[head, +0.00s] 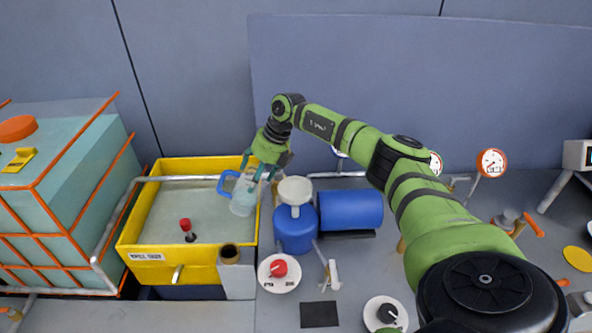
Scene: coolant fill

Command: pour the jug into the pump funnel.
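The jug (244,197) is translucent pale blue with a blue handle on its left side. It is held over the right part of the yellow tray, a little tilted. My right gripper (262,175) comes down from above, with its fingers around the jug's upper part, and looks shut on it. The fingers partly hide the jug's rim. The white pump funnel (295,190) is just right of the jug, above the blue pump (294,232). A gap between jug and funnel is hard to judge. My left gripper is not in view.
The yellow spill tray (138,238) holds a small red-topped lever (187,229). A red dial (279,269) stands in front of the pump, and a blue cylinder (351,210) lies right of it. An orange-framed tank (62,190) stands at the left.

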